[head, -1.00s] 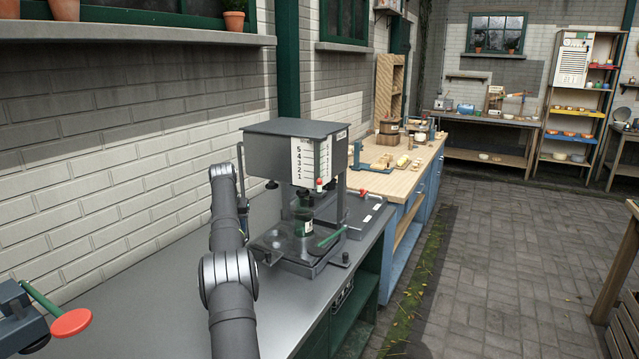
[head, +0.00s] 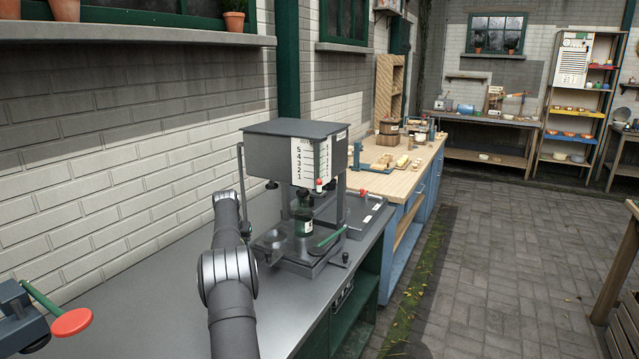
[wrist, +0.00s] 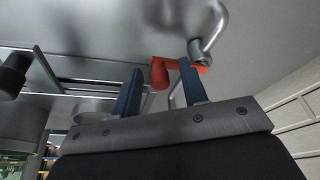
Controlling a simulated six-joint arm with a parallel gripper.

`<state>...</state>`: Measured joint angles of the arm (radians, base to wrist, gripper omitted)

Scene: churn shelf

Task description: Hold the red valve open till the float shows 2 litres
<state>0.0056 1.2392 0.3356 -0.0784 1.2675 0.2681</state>
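The red valve (wrist: 160,74) shows in the wrist view as a small red lever by a bent grey pipe (wrist: 208,38). My gripper (wrist: 162,68) is open, with its two blue fingers either side of part of the lever; the right fingertip overlaps it, and contact cannot be told. In the head view the grey tank (head: 290,150) carries a white scale (head: 311,160) numbered 1 to 5. A small red float marker (head: 319,184) sits at the scale's bottom, around or below 1. My gripper and the valve are hidden in the head view.
A brick wall (head: 110,170) bounds the left. A red disc (head: 72,322) on another device is at the near left. The grey bench (head: 150,285) is clear between.

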